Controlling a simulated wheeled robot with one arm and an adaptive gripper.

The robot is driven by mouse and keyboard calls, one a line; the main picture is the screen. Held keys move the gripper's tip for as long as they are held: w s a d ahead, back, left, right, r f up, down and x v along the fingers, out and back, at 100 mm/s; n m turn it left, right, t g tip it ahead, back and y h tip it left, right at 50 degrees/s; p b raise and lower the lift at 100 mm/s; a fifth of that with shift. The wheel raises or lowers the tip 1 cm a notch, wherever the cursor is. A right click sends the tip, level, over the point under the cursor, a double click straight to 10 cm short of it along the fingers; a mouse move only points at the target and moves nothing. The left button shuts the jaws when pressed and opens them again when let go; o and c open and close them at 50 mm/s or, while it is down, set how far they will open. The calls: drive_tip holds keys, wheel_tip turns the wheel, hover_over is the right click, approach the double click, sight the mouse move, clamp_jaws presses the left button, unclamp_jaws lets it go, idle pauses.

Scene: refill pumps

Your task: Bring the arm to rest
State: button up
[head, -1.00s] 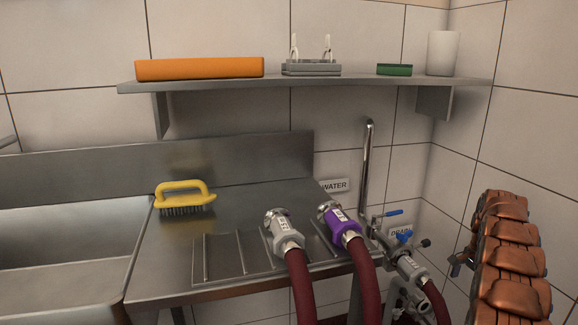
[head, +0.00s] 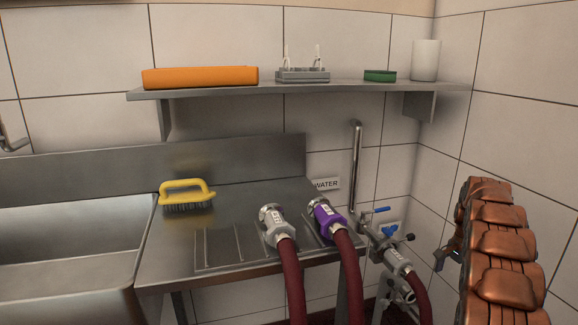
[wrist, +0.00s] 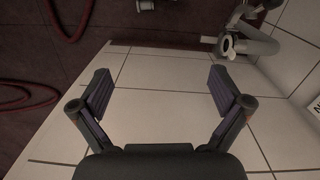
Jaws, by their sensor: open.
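My gripper (wrist: 160,92) shows in the wrist view with its two dark fingers spread wide and nothing between them. Light wall tiles fill the view behind the fingers. A grey hose coupling (head: 274,225) and a purple hose coupling (head: 325,217) lie on the steel drainboard (head: 165,262), each with a dark red hose. Another grey coupling (head: 396,262) is at the pipe valve by the wall.
A yellow brush (head: 186,194) lies on the drainboard beside the sink (head: 60,240). The shelf (head: 350,87) above holds an orange roll (head: 200,77), a grey rack (head: 302,75), a green pad (head: 380,76) and a white cup (head: 425,60). Red hoses (wrist: 62,20) show in the wrist view.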

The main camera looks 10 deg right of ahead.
drive_tip(key=s+a+r+n+g+p, duration=0.1)
drive_tip(key=s+a+r+n+p, duration=0.4)
drive_tip(key=a+r, duration=0.8)
drive_tip(key=s+a+r+n+p, duration=0.3)
drive_tip(key=s+a+r+p, duration=0.4)
drive_tip(key=a+r, duration=0.6)
drive_tip(key=s+a+r+n+p, duration=0.4)
drive_tip(key=s+a+p, duration=0.2)
drive_tip(key=s, duration=0.6)
drive_tip(key=s+a+r+n+p, duration=0.3)
drive_tip(key=s+a+p, duration=0.3)
drive_tip(key=s+a, duration=0.4)
drive_tip(key=shift+s+r+n+g+p, duration=0.3)
drive_tip(key=shift+s+r+n+p, duration=0.1)
drive_tip(key=shift+s, duration=0.7)
drive_tip(key=shift+c, duration=0.2)
